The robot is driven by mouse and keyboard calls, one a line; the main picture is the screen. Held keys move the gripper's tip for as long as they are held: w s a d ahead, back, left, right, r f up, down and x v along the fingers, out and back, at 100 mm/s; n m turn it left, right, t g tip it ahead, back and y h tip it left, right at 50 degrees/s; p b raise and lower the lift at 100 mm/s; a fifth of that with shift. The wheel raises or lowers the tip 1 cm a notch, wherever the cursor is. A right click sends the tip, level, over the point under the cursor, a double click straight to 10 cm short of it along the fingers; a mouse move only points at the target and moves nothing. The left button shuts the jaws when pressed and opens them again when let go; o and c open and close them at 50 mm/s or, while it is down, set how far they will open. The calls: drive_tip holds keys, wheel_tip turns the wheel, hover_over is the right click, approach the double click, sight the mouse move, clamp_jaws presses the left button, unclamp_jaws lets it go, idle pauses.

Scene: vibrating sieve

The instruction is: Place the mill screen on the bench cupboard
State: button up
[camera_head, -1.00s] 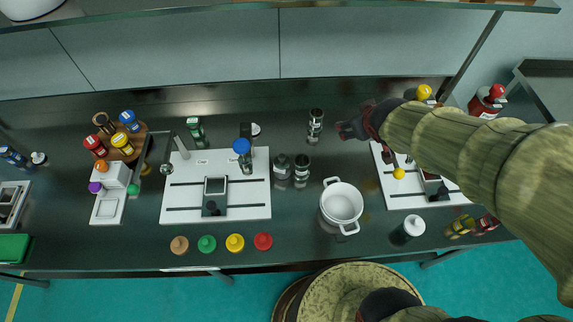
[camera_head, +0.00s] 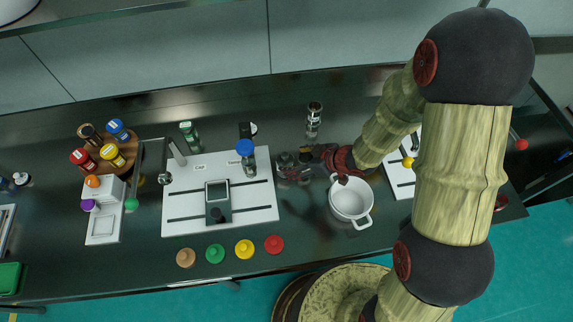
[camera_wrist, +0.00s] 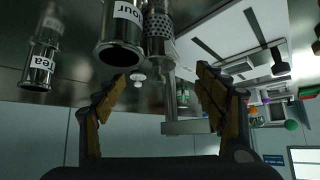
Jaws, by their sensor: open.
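A perforated metal cylinder, which looks like the mill screen (camera_wrist: 160,38), shows at the top of the wrist view. It stands beside a canister labelled "flour" (camera_wrist: 121,32). My gripper (camera_wrist: 162,77) is open, with its two fingers apart and nothing held between them. The cylinder lies beyond the fingertips, around the middle of the gap. In the head view my gripper (camera_head: 312,157) is low over the bench, close to a small group of dark metal containers (camera_head: 285,160); which of them is the screen cannot be told there. The dark bench top (camera_head: 330,250) is visible, but I cannot identify a separate cupboard.
A white pot (camera_head: 351,203) stands just right of the containers. A tall canister (camera_head: 314,118) stands behind them. A white slotted plate (camera_head: 250,207) with devices is to the left. Several coloured knobs line the front. A shelf (camera_head: 150,12) overhangs the back.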

sight(278, 159)
drive_tip(key=b+x, duration=0.4)
drive_tip(key=x, duration=0.7)
drive_tip(key=shift+w+f, duration=0.15)
drive_tip(key=shift+w, duration=0.1)
drive_tip(key=c, duration=0.4)
clamp_jaws()
wheel_tip(278, 159, up, 18)
drive_tip(key=p, duration=0.8)
idle(0.4)
